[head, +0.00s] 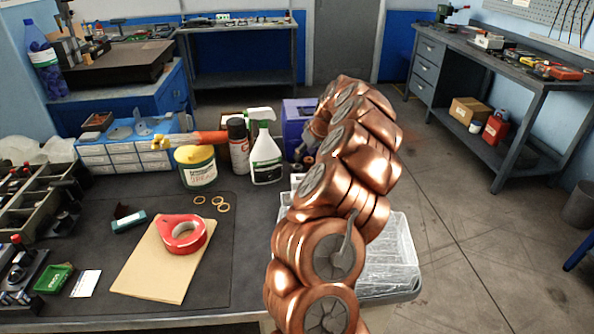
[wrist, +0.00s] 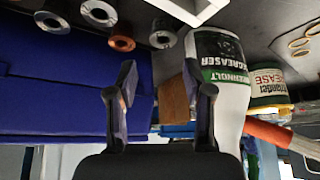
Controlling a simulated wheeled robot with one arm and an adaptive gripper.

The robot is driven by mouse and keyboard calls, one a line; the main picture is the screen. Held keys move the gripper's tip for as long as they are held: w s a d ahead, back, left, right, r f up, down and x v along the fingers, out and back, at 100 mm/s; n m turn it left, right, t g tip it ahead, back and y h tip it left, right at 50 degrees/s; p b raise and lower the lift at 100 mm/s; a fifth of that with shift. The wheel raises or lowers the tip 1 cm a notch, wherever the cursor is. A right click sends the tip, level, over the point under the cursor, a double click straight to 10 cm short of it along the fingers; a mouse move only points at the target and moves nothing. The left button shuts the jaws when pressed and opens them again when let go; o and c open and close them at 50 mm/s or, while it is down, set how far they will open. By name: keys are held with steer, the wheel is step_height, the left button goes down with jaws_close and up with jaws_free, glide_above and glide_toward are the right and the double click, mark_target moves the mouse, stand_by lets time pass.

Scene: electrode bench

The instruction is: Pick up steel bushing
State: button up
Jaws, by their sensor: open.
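Several short ring-shaped bushings stand in a row at the top of the wrist view. My gripper (wrist: 166,88) is open and empty. Its two dark fingers point toward the row, with the grey bushing beyond the gap between them, and no finger touches it.
A white degreaser bottle (wrist: 222,85) stands close to the right finger. A blue bin (wrist: 60,75) is to the left. In the head view, a grease tub (head: 196,168), a spray can (head: 238,146) and red tape (head: 183,235) are on the bench (head: 215,270). A clear-lined tray (head: 392,255) is beside my arm.

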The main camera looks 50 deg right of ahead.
mark_target(298, 164)
steer(key=shift+x, duration=1)
steer(key=x, duration=0.1)
steer(key=p+x, duration=0.1)
steer(key=x, duration=0.2)
steer(key=shift+s+a+f, duration=0.2)
steer(key=shift+s+a, duration=0.05)
steer(key=shift+a, duration=0.1)
steer(key=shift+w+d+f+p, duration=0.1)
steer(key=shift+w+f+p, duration=0.2)
steer(key=shift+f, duration=0.1)
steer(key=shift+c, duration=0.3)
jaws_close()
step_height(298, 164, up, 10)
steer(key=b, duration=0.1)
steer(key=shift+b, duration=0.4)
